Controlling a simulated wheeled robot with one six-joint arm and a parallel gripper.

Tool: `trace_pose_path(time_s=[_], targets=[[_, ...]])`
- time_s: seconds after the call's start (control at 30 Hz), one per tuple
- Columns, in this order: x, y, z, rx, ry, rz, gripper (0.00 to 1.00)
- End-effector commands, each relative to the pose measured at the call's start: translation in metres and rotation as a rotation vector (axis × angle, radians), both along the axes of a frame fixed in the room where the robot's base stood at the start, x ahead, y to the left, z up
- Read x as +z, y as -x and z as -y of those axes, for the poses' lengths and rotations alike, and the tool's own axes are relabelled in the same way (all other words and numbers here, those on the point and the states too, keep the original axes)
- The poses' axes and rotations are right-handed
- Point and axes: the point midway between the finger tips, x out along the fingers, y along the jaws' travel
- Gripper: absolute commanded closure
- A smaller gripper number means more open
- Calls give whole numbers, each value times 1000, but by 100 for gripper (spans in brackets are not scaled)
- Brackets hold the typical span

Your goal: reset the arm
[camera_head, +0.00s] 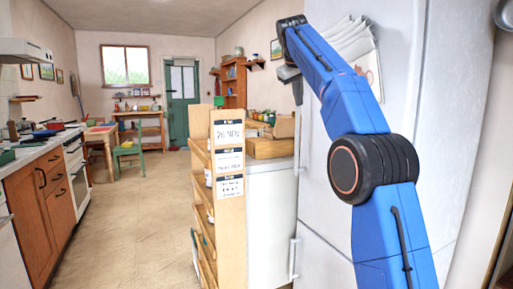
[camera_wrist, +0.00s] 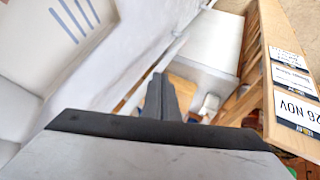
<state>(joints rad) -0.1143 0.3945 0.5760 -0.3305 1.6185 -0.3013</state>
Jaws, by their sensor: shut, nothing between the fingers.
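My blue arm rises on the right of the head view, in front of the white fridge (camera_head: 408,75), bent at a black elbow joint. My gripper (camera_head: 297,92) is at the arm's far end, beside the fridge's left edge, pointing down. In the wrist view my gripper (camera_wrist: 160,90) shows as dark fingers together at the middle, with nothing between them. The floor below is partly hidden by the gripper body.
A wooden shelf unit (camera_head: 229,200) with paper signs stands left of the fridge, beside a white cabinet (camera_head: 270,215). Papers (camera_head: 355,50) hang on the fridge. A counter and stove (camera_head: 77,170) line the left wall. Open floor (camera_head: 145,215) lies between.

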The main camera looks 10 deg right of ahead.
Motion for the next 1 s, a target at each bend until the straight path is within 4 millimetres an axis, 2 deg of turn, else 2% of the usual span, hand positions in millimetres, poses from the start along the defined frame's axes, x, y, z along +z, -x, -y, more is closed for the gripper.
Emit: trace_pose_path(time_s=[0.17,0.47,0.77,1.0], targets=[[-4,38,5,-2,-26,-9,100],[-33,111,12,-10,-81,-27,100],[-85,194,15,-30,-145,-47,100],[-142,267,16,-52,-199,-61,100]])
